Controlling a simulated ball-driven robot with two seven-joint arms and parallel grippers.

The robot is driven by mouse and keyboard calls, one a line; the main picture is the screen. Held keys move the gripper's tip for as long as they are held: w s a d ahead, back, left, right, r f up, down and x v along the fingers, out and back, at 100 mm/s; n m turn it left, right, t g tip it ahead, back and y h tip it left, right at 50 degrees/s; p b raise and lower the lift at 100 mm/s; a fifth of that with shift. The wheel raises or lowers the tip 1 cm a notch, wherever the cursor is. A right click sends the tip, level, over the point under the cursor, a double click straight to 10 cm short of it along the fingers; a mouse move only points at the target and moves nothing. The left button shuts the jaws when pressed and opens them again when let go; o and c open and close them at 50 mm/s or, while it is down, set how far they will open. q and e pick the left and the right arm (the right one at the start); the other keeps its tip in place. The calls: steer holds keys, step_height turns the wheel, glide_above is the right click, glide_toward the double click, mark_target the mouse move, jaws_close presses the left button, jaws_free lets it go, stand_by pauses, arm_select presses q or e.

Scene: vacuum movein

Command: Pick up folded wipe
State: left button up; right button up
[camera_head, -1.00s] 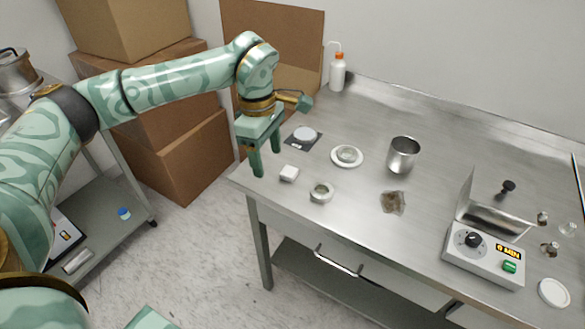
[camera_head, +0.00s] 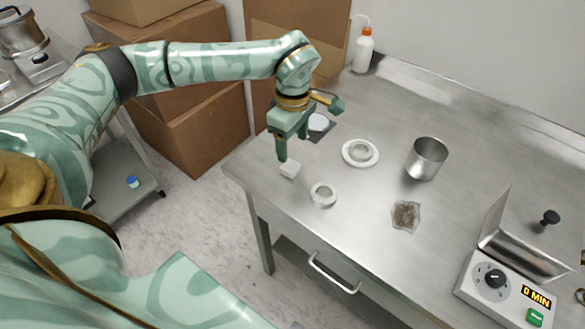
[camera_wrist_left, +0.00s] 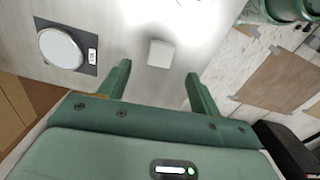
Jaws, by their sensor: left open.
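The folded wipe (camera_head: 290,170) is a small white block lying on the steel table near its left front edge. In the left wrist view the wipe (camera_wrist_left: 161,53) lies beyond the fingertips, between their lines, and nothing touches it. My left gripper (camera_head: 293,150) is open and empty, just above and behind the wipe in the head view. Its two green fingers (camera_wrist_left: 158,76) stand wide apart in the wrist view. My right gripper is not in view.
A dark scale with a round pan (camera_head: 318,122) is behind the gripper. A white ring (camera_head: 323,194), a white dish (camera_head: 360,153), a steel cup (camera_head: 426,159), and a bag (camera_head: 405,216) stand to the right. A bottle (camera_head: 363,50) is at the back. Cardboard boxes (camera_head: 200,130) stand left of the table.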

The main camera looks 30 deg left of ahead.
mark_target(291, 165)
arm_select(q)
steer(key=shift+f, duration=1.25)
steer(key=f, duration=0.1)
steer(key=f+b, duration=0.1)
steer(key=f, duration=0.1)
steer(key=f+b, duration=0.1)
steer(key=f, duration=0.1)
steer(key=shift+s+a, duration=0.15)
steer(key=shift+a, duration=0.1)
steer(key=shift+r, duration=0.1)
steer(key=shift+c, duration=0.6)
steer(key=c, duration=0.9)
